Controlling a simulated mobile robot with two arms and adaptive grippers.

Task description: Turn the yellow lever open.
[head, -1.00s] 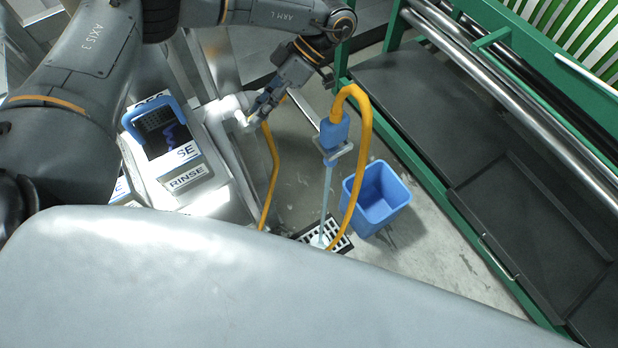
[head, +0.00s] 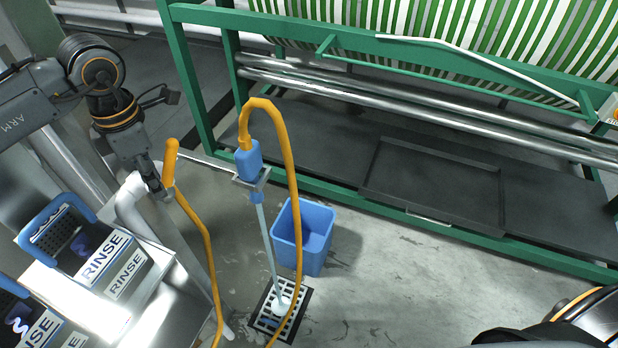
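A yellow-orange lever-like handle (head: 171,152) stands upright by the end of a white pipe (head: 128,198) in the head view. A yellow-orange hose (head: 206,245) runs down from beside it. My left gripper (head: 157,188) points down at the pipe end, close to the left of the handle. Its fingertips are small and partly lost against the pipe and hose. I cannot tell whether it is open or shut, or whether it touches the handle. My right gripper is not in view.
A blue nozzle (head: 248,160) on a stand holds a looped orange hose (head: 289,165). A blue bucket (head: 316,240) and a floor drain (head: 283,310) are near it. RINSE-labelled tanks (head: 125,275) stand left. A green frame (head: 350,193) with rollers crosses behind.

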